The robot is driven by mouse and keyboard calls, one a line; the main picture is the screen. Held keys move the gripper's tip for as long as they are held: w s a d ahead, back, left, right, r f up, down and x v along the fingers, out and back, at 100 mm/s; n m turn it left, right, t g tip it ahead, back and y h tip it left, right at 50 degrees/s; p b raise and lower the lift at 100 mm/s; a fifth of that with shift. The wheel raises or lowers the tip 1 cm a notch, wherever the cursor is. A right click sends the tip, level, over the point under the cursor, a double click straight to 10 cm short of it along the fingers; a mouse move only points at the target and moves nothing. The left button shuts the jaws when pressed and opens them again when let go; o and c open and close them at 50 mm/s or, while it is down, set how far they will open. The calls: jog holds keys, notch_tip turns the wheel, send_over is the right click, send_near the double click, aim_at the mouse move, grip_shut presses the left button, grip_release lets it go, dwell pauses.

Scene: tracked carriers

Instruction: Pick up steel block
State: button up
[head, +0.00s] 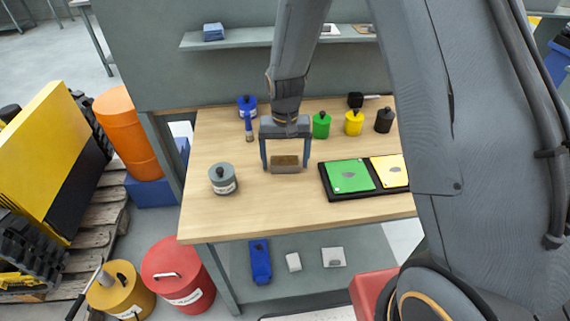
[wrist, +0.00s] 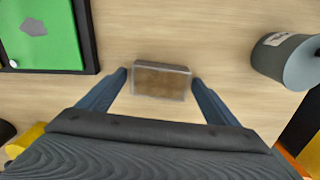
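The steel block (head: 286,164) is a small grey block with a brownish face, lying on the wooden workbench (head: 240,215). In the wrist view the block (wrist: 161,82) sits between the tips of my two fingers, with a small gap showing at each side. My gripper (head: 286,165) points down over the block and its fingers are spread wide around it. In the wrist view my gripper (wrist: 160,85) is open, one blue-grey finger on each side of the block. Whether the fingertips touch the bench cannot be told.
A grey canister (head: 223,179) stands left of the block. A black tray (head: 362,194) with green and yellow plates lies to the right. Behind stand a blue canister (head: 247,104), green canister (head: 321,126), yellow canister (head: 354,123) and black canister (head: 384,121). The bench front is clear.

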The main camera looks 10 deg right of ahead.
jog(key=c, duration=1.9)
jog(key=shift+o, duration=0.2)
